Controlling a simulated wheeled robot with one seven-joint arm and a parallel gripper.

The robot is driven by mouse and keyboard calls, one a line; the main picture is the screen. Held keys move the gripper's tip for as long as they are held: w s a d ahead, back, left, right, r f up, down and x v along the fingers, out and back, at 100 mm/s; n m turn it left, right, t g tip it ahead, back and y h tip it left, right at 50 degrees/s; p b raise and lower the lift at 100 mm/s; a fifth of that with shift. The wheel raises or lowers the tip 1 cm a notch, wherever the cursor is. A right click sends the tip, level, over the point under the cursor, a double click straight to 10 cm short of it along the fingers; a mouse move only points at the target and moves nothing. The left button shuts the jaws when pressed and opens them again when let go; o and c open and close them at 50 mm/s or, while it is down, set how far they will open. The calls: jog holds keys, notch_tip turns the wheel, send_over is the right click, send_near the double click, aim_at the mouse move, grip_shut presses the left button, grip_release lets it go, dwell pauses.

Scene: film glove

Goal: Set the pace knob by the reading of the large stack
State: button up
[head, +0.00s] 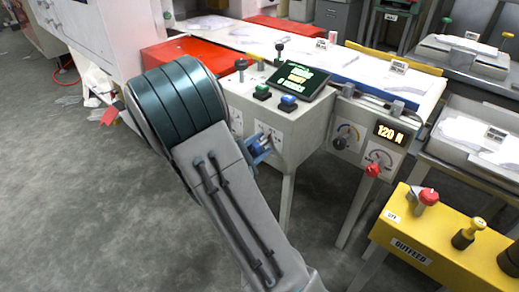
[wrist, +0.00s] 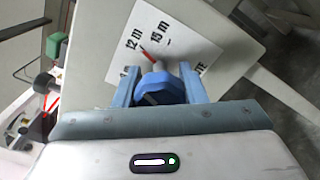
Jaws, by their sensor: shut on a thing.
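The pace knob (wrist: 155,88) is blue and sits on a white dial plate (wrist: 172,35) marked "12 m" and "15 m", with other print partly hidden. A red pointer mark shows above the knob, close to the "12 m" side. My gripper (wrist: 158,66) has its blue fingers on both sides of the knob and is shut on it. In the head view my gripper (head: 262,150) is at the front of the grey console, and the knob is not clear there. Stacks of white sheets lie at the right, one in a tray (head: 478,150); which is the large stack I cannot tell.
The console (head: 300,125) carries a tilted screen (head: 300,78), green and blue buttons and black-stemmed knobs. To its right are a "120 N" display (head: 390,133) and a red knob (head: 373,169). A yellow outfeed unit (head: 425,235) stands at lower right. Floor at left is mostly clear.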

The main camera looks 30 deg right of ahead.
dwell(0.5)
jog(key=o, duration=1)
jog(key=shift+a, duration=0.15)
jog(key=p+v, duration=0.2)
jog(key=v, duration=1.1)
jog(key=shift+s+a+p, duration=0.1)
jog(key=shift+a+p, duration=0.2)
jog(key=shift+p, duration=0.1)
